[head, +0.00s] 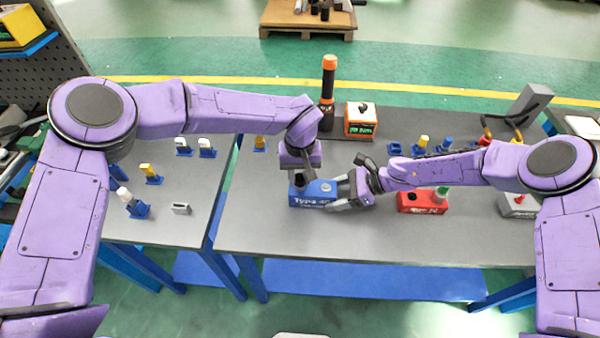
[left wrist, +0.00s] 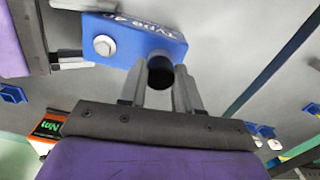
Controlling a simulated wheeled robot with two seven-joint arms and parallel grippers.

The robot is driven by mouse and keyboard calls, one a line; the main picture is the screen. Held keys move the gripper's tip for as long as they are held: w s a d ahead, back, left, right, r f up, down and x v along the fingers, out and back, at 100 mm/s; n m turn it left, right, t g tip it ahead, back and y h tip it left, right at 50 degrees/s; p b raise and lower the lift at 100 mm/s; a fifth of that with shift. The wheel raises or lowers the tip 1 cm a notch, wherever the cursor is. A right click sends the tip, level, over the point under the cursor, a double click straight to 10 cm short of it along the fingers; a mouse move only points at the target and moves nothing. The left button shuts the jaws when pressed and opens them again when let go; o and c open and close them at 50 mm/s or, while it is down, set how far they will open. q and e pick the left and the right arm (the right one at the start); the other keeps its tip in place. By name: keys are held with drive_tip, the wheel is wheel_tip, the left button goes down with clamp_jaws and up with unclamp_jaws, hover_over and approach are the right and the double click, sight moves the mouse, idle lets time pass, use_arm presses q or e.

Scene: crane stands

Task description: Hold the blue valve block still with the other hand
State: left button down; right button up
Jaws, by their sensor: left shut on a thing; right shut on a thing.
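The blue valve block (head: 313,197), with white "Type" lettering on its side, sits on the grey table. In the left wrist view the block (left wrist: 150,45) shows a white round fitting (left wrist: 104,45) and a black round knob (left wrist: 160,72) at one end. My left gripper (head: 299,181) comes down from above at the block's left end, with its fingers (left wrist: 160,85) around the black knob. My right gripper (head: 343,190) reaches in from the right and is shut on the block's right end; its fingers also show in the left wrist view (left wrist: 72,60). The exact finger contact is partly hidden.
A red block (head: 423,202) and a grey block (head: 517,206) stand to the right. Behind are an orange-and-black tool (head: 328,85), an orange box (head: 361,121) and small blue holders (head: 420,147). More holders stand on the left table (head: 180,225). The table's front strip is clear.

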use_arm(q)
drive_tip(key=m, duration=0.5)
drive_tip(key=c, duration=0.7)
unclamp_jaws()
drive_tip(key=shift+c, duration=0.8)
